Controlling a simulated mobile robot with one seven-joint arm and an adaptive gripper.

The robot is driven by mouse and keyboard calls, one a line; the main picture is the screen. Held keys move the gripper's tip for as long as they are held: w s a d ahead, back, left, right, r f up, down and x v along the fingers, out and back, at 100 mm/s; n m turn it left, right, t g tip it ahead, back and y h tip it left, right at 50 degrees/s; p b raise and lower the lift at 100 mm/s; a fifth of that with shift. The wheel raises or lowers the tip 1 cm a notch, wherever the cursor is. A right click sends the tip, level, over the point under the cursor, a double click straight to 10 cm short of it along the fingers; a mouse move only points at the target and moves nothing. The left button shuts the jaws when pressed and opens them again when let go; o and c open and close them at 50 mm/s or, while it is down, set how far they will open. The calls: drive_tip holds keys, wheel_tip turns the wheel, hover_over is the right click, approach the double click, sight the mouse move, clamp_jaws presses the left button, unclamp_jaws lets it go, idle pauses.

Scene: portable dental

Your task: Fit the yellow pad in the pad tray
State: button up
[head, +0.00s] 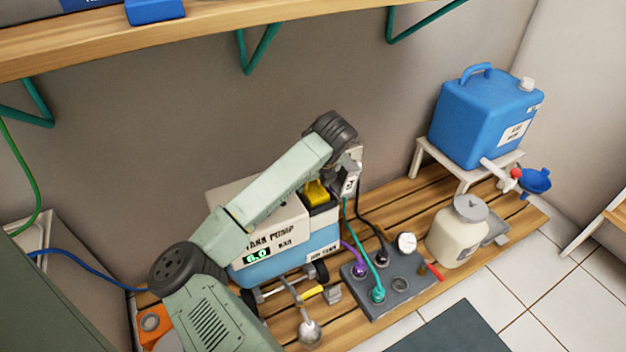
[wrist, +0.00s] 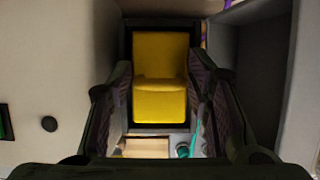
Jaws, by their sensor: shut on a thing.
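The yellow pad (head: 316,192) shows in the head view at the right end of the pump unit, below my wrist. In the wrist view the yellow pad (wrist: 160,72) sits upright between the two fingers, inside a dark rectangular frame that looks like the pad tray (wrist: 160,128). My gripper (wrist: 165,110) is shut on the pad, with a finger at each side of it. My arm hides much of the tray in the head view. I cannot tell whether the pad is fully seated.
The pump unit (head: 262,245) stands on a slatted wooden platform (head: 405,200). A grey block with hoses and a gauge (head: 385,285), a cream jar (head: 458,235) and a blue water container (head: 485,118) stand to its right. A wooden shelf (head: 220,32) runs along the wall above.

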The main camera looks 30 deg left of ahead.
drive_tip(key=shift+d+f, duration=0.25)
drive_tip(key=shift+f, duration=0.05)
idle(0.9)
